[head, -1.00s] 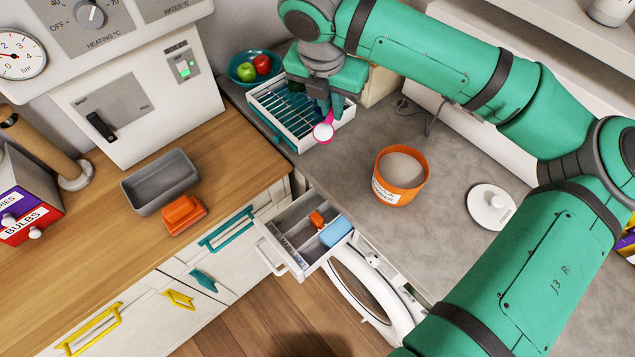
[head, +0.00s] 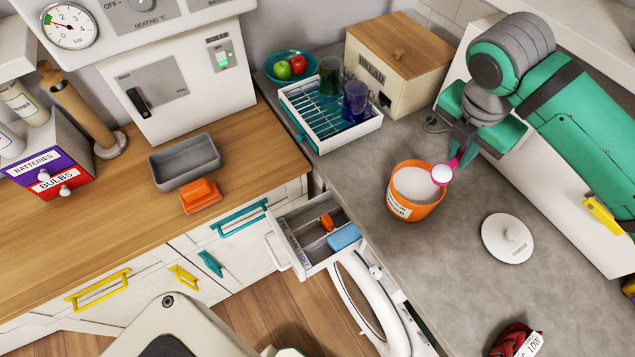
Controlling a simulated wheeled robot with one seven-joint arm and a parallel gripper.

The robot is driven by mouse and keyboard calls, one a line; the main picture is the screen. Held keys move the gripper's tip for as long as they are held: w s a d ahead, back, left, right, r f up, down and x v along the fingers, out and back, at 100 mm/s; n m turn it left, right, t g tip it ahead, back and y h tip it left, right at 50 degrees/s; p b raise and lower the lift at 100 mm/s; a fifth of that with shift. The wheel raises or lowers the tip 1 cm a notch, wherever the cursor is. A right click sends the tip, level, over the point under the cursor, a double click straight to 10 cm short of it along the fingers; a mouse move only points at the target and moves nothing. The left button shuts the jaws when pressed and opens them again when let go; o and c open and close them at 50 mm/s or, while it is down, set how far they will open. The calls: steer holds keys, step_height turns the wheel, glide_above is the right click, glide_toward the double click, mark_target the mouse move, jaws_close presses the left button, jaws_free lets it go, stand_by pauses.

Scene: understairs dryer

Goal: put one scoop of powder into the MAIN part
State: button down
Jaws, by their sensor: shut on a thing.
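My gripper (head: 461,150) is shut on the pink scoop (head: 452,165), at the right side of the powder tub. The scoop's bowl is over or beside the tub's right rim and looks white inside; I cannot tell whether that is powder. The orange tub (head: 402,207) stands open on the grey counter with pale powder (head: 412,182) in it. The pulled-out dispenser drawer (head: 288,250) is left of the tub and lower. It has compartments, an orange piece (head: 327,222) and a blue block (head: 344,237). I cannot read which compartment is MAIN.
The white tub lid (head: 507,238) lies right of the tub. A dish rack (head: 322,137) with two cups, a fruit bowl (head: 272,66) and a bread box (head: 391,62) stand behind. A dark red item (head: 510,340) lies at the front right. The counter between rack and tub is clear.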

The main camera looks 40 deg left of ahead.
steer(key=s+a+f+n+g+y, duration=0.1)
steer(key=s+a+f+n, duration=0.35)
steer(key=a, duration=0.35)
steer(key=s+a+f+n+g, duration=0.1)
steer(key=s+a+f+n, duration=0.3)
steer(key=a, duration=0.5)
steer(key=s+a+f+n+t+h, duration=0.6)
steer(key=s+a+f+n+t, duration=0.2)
steer(key=s+a+f+t, duration=0.2)
steer(key=shift+s+a+f+t, duration=0.4)
steer(key=shift+s+f+t, duration=0.35)
steer(key=shift+s+t, duration=0.5)
steer(key=shift+w+t, duration=0.15)
steer(key=shift+t, duration=0.1)
steer(key=shift+d+f, duration=0.1)
steer(key=shift+d, duration=0.05)
stand_by(0.3)
